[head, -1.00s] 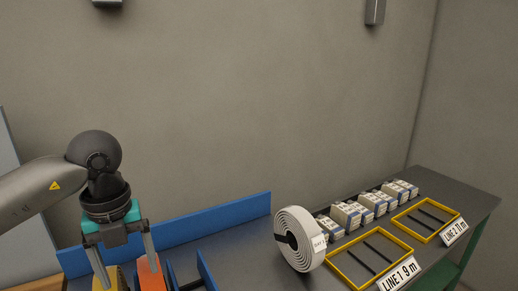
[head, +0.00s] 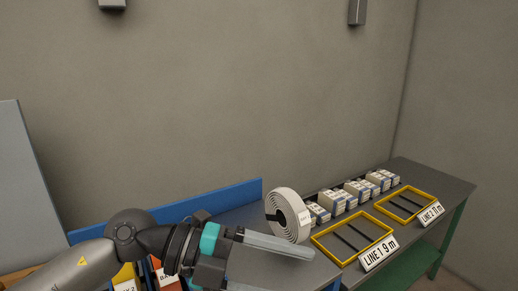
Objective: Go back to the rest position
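My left gripper (head: 283,271) reaches in from the lower left and lies nearly level, with its fingers pointing right. The two grey fingers are apart with nothing seen between them; the lower finger is cut off by the bottom edge. It is in front of the grey table's left part and below the white coiled roll (head: 288,215) in the picture. My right gripper is not in view.
A blue board (head: 235,195) runs behind the gripper. Yellow (head: 125,275) and orange (head: 165,278) bins are partly hidden by my arm. Yellow frames (head: 352,238) (head: 405,204) labelled LINE 1 and LINE 2 lie on the table (head: 440,180). Several small boxes (head: 357,190) stand behind them.

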